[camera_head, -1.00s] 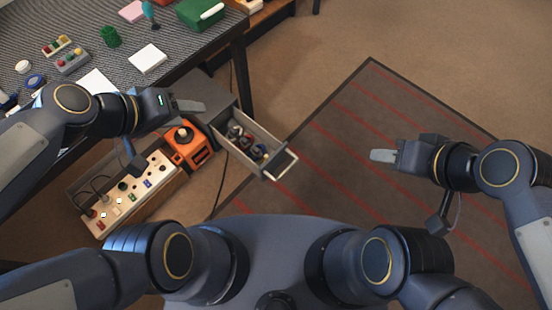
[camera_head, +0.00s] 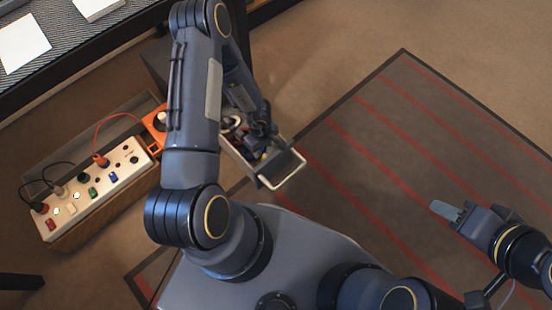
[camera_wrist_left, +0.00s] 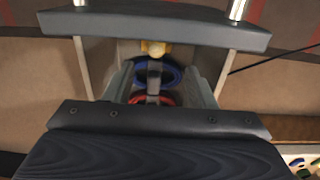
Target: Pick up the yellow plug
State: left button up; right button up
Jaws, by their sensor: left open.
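The yellow plug (camera_wrist_left: 153,48) lies in the open drawer (camera_wrist_left: 222,75), near its front wall in the left wrist view. A small yellow spot in the head view (camera_head: 263,156) appears to be the same plug. My left gripper (camera_head: 260,138) reaches down over the drawer. In the left wrist view its open fingers (camera_wrist_left: 158,80) stand apart, with blue and red rings between and below them; the plug is just beyond. I cannot tell its height above the contents. My right gripper (camera_head: 447,210) is over the striped mat, far from the drawer; its jaw gap is unclear.
An orange unit (camera_head: 155,125) and a white power strip (camera_head: 95,190) with plugs and switches stand left of the drawer. The bench (camera_head: 75,50) is at upper left. Floor and mat at right are clear.

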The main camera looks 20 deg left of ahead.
aim_at(265, 156)
pick_arm(q)
notch_tip(265, 156, down, 3)
jog(key=shift+s+d+f+b, duration=0.1)
jog(key=shift+b, duration=0.7)
jog(key=f+b, duration=0.2)
jog(key=f, duration=0.1)
jog(key=f+b, duration=0.1)
jog(key=f, duration=0.1)
jog(key=shift+w+d+b, duration=0.15)
jog(key=shift+w+b, duration=0.2)
jog(key=shift+b, duration=0.05)
jog(key=shift+r, duration=0.1)
grip_shut()
jog(key=shift+r, duration=0.1)
